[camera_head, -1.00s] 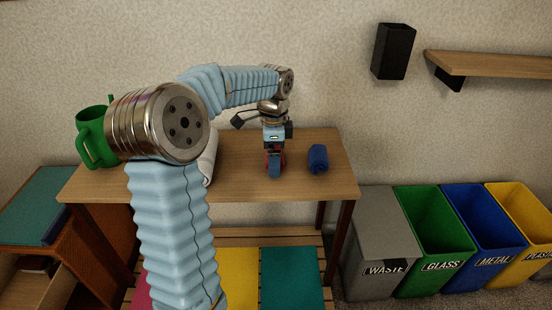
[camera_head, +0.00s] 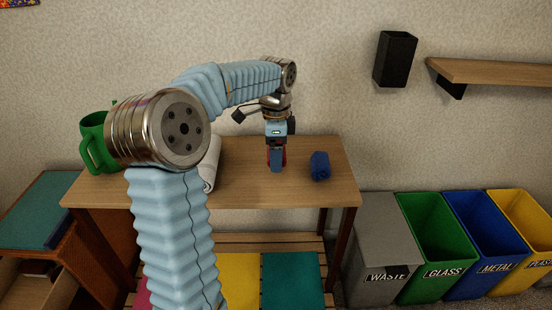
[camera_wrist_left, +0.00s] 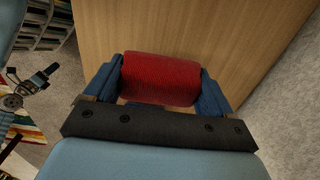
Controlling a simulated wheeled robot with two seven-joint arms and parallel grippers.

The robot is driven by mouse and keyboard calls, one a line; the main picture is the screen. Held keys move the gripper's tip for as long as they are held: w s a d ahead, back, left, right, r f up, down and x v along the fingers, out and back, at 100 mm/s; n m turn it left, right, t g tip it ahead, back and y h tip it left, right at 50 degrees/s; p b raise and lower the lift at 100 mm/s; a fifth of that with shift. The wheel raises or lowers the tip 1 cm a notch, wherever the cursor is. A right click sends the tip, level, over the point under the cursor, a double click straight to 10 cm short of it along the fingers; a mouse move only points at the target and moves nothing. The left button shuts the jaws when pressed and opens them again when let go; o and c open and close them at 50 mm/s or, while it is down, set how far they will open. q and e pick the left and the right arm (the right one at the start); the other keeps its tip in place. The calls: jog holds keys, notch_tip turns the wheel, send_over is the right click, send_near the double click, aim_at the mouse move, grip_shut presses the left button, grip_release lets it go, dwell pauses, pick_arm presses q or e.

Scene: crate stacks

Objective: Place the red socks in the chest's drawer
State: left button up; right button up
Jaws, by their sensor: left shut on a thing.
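My left gripper (camera_head: 277,163) is above the wooden table, fingers pointing down. In the left wrist view the rolled red socks (camera_wrist_left: 160,78) sit between the two blue fingers, and the gripper is shut on them. In the head view the fingers mostly hide the socks, with only slivers of red showing. The chest (camera_head: 40,208), with a teal top, stands at the lower left. Its drawer (camera_head: 28,288) is pulled open, with something dark inside, partly cut off by the frame. My right gripper is not in view.
A rolled blue pair of socks (camera_head: 320,166) lies on the table (camera_head: 245,188) right of the gripper. A white rolled cloth (camera_head: 210,165) and a green watering can (camera_head: 94,143) are at the table's left, partly behind my arm. Bins (camera_head: 385,240) stand at the right.

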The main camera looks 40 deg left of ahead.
pick_arm(q)
jog(key=s+d+r, duration=0.6)
jog(key=s+r, duration=0.3)
jog(key=s, duration=0.3)
jog(key=shift+s+r, duration=0.3)
jog(key=shift+r, duration=0.05)
